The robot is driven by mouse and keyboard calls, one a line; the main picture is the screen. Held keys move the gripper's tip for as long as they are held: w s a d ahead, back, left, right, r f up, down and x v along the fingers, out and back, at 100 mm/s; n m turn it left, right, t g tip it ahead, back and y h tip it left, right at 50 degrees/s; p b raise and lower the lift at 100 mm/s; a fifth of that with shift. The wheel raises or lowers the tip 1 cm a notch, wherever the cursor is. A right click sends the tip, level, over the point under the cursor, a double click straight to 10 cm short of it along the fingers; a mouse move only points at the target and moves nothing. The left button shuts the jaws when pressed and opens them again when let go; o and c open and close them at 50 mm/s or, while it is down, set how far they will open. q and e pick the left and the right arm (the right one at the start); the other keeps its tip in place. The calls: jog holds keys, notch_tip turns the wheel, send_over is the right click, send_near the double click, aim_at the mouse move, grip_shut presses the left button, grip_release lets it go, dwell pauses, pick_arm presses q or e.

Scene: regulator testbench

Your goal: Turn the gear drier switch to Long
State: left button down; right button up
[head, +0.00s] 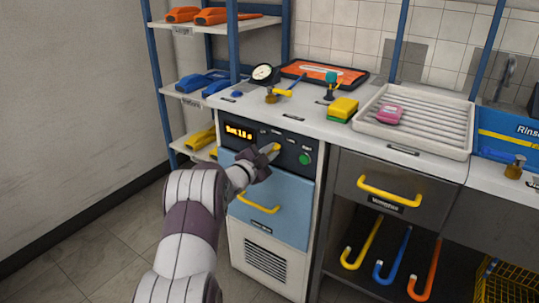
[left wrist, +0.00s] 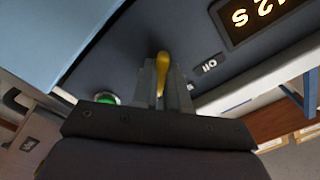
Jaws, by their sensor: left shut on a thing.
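The gear drier (head: 268,190) has a dark control panel at the top of its front, with a lit orange display (head: 238,133) whose text I cannot read surely. The yellow switch (head: 276,147) sits on this panel, between the display and a green button (head: 305,158). My left gripper (head: 268,154) is shut on the switch. In the left wrist view the yellow switch (left wrist: 162,72) stands between the two grey fingers. A small white label beside it looks like "Off". The Long mark cannot be made out. My right gripper is out of view.
Below the panel is a blue drawer with a yellow handle (head: 257,204). The counter above holds a gauge (head: 263,74), a yellow-green sponge (head: 342,109) and a white ribbed tray (head: 450,122). A shelf rack with tools (head: 202,80) stands at left. Floor at left is clear.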

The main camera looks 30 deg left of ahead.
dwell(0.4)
pick_arm(q)
jog(key=c, duration=1.1)
grip_release()
jog(key=shift+c, duration=0.2)
jog(key=shift+s, duration=0.1)
jog(key=s+a+p, duration=0.1)
jog(key=s+p, duration=0.2)
jog(key=s, duration=0.9)
jog(key=shift+s, duration=0.25)
